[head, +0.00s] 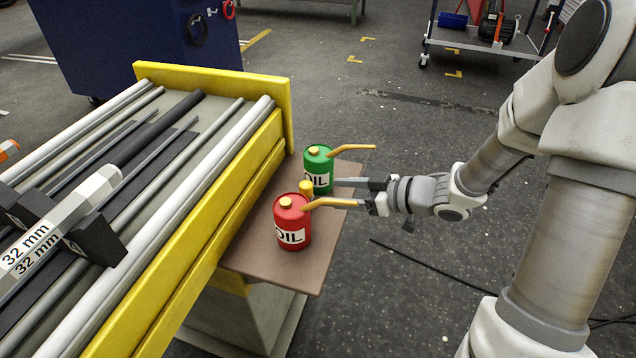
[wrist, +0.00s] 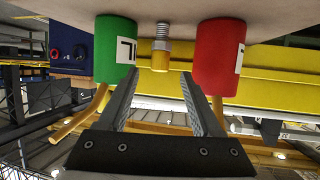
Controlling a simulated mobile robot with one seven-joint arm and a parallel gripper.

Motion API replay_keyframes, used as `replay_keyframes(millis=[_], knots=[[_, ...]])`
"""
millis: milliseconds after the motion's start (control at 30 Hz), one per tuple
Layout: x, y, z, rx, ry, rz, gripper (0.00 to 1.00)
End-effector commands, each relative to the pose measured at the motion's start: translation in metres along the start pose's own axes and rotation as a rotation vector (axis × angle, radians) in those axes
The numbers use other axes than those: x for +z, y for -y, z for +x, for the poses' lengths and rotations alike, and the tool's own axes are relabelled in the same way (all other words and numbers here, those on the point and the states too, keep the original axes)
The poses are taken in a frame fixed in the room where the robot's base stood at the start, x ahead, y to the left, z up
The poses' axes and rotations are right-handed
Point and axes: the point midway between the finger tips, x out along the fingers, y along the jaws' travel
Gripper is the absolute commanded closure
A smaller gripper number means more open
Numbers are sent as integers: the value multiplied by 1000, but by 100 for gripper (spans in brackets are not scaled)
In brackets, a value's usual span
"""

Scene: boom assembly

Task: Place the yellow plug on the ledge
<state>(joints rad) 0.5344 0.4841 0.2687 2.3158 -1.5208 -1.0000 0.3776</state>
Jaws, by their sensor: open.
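The yellow plug (head: 306,187) stands on the brown ledge (head: 258,243) between a green oil can (head: 318,170) and a red oil can (head: 292,222). In the wrist view, which shows the scene upside down, the plug (wrist: 161,60) has a yellow head and a metal threaded shank. The shank end is toward the ledge and the head is up. In the head view its lower part is hidden behind the red can. My gripper (head: 332,192) is open and empty, level between the cans. Its fingertips (wrist: 174,78) point at the plug and appear just short of it.
The green can (wrist: 116,55) and red can (wrist: 219,58) stand close on either side of my fingers, their orange spouts reaching toward my gripper. A yellow-edged rack (head: 185,215) of rods borders the ledge on the left. Open floor lies to the right.

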Motion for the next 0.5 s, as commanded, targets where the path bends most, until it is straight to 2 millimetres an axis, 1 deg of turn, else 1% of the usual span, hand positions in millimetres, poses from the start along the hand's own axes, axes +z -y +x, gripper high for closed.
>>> replay_keyframes(millis=[33, 200, 333, 500], knots=[[-3, -1, -12, 4, 0, 2, 34], [-1, 0, -32, 2, -1, 1, 34], [0, 0, -37, 0, 0, 1, 34], [1, 0, -38, -1, 0, 1, 34]])
